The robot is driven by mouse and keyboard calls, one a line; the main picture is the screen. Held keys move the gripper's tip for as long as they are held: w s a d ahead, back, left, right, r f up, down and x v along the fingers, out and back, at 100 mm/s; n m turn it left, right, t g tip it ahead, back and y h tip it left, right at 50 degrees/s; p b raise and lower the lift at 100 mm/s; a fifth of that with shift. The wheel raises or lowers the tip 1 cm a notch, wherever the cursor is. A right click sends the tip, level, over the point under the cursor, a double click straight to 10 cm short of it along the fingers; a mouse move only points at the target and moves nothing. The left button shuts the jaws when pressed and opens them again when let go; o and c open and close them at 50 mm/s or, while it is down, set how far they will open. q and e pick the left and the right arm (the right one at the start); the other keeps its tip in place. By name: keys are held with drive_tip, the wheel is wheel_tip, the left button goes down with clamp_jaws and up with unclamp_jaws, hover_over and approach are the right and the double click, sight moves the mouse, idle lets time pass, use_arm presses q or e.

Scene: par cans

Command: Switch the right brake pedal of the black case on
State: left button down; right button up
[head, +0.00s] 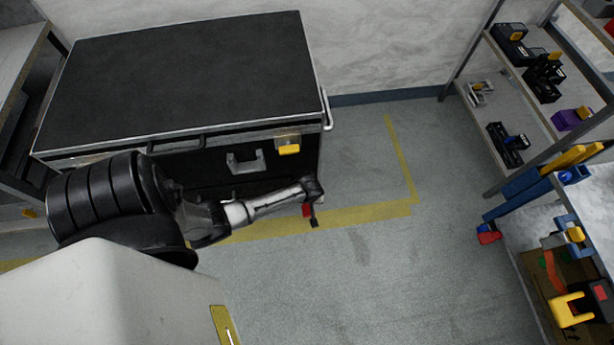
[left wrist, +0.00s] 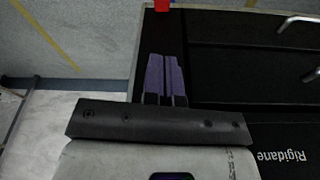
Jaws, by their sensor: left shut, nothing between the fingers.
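The black case (head: 190,70) with metal edges stands against the wall in the head view. A small red brake pedal (head: 306,210) shows low at its right front corner, partly hidden by my left gripper. The red pedal (left wrist: 161,5) is also at the top edge of the left wrist view, cut off by the frame. My left gripper (head: 314,221) is shut and empty, close beside the pedal in the head view. In the left wrist view its purple-tinted fingers (left wrist: 165,58) lie together and point toward the pedal, with a gap in the picture. Contact cannot be told. My right gripper is out of view.
The case front has a grey handle (head: 246,161) and a yellow-tagged latch (head: 288,146). Drawer handles (left wrist: 298,22) show in the left wrist view. Yellow tape (head: 370,213) marks the floor. Shelves with tools (head: 545,110) stand right.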

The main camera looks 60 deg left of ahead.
use_arm(q)
drive_tip(key=n+b, duration=0.2)
drive_tip(key=b, duration=0.2)
hover_over(306, 211)
drive_tip(key=d, duration=0.2)
wheel_tip(306, 211, down, 8)
drive_tip(key=shift+a+f, duration=0.1)
drive_tip(key=shift+a, duration=0.2)
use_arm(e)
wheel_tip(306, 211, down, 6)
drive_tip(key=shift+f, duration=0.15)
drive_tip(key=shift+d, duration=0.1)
use_arm(q)
drive_tip(key=f+b, duration=0.3)
drive_tip(key=f, duration=0.1)
drive_tip(key=f+b, duration=0.4)
drive_tip(key=a+f+b, duration=0.1)
drive_tip(key=f+b, duration=0.2)
drive_tip(key=f, duration=0.1)
drive_tip(key=shift+w+a+f, duration=0.1)
drive_tip(key=shift+w+f, duration=0.1)
drive_tip(key=shift+f, duration=0.05)
drive_tip(key=shift+s+d+f+b, duration=0.1)
drive_tip(key=shift+d+f+b, duration=0.1)
drive_tip(key=shift+f+b, duration=0.45)
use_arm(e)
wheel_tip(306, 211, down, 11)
